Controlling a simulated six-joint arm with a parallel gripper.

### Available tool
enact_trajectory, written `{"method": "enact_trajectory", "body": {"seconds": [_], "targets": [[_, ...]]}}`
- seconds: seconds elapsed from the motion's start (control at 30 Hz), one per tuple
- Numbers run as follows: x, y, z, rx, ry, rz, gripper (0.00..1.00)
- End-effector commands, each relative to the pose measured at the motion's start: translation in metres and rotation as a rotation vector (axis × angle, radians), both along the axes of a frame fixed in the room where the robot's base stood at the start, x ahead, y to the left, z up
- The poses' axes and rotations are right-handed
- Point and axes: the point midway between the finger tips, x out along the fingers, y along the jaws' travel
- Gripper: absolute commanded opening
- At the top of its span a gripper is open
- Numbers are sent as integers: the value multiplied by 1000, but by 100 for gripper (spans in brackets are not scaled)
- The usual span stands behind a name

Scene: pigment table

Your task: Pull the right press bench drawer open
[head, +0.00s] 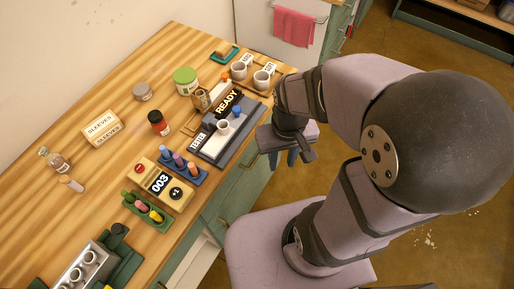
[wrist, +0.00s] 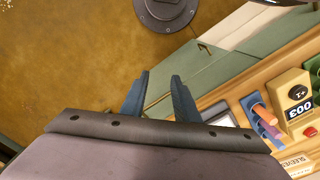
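The press bench has green drawer fronts below its wooden top. In the head view, the right part of the green front (head: 243,192) shows below the tester tray, partly hidden by my arm. My gripper (head: 290,157) hangs in front of the bench's right side, fingers downward. In the wrist view, my gripper's (wrist: 160,88) two blue fingers are apart with nothing held between them. Whether the right drawer is shut cannot be told.
Lower left, a pale opening (head: 193,265) in the bench front looks like an open drawer. The tester tray (head: 215,150), crayon rack (head: 183,167) and 003 counter (head: 163,185) stand near the bench's front edge. The floor (head: 300,185) before the bench is clear.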

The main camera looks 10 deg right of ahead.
Motion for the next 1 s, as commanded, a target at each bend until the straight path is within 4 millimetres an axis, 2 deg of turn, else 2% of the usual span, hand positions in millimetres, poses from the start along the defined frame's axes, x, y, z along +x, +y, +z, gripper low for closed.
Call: {"method": "enact_trajectory", "body": {"seconds": [0.03, 0.13, 0.23, 0.33, 0.4, 0.43, 0.53, 0.6, 0.67, 0.8, 1.0], "targets": [[-3, -2, -20, 0, 16, -11, 28], [-9, -8, -52, 2, 58, -36, 28], [-2, -14, -85, 8, 85, -71, 28], [19, -18, -114, 28, 86, -127, 28], [48, -19, -126, 54, 57, -206, 28], [63, -19, -128, 67, 40, -254, 28], [109, -13, -104, 116, -39, -428, 28], [128, -10, -93, 146, -79, -537, 28], [134, -8, -89, 163, -90, -610, 28], [135, -6, -89, 176, -84, -717, 28], [135, -6, -89, 178, -81, -765, 28]]}}
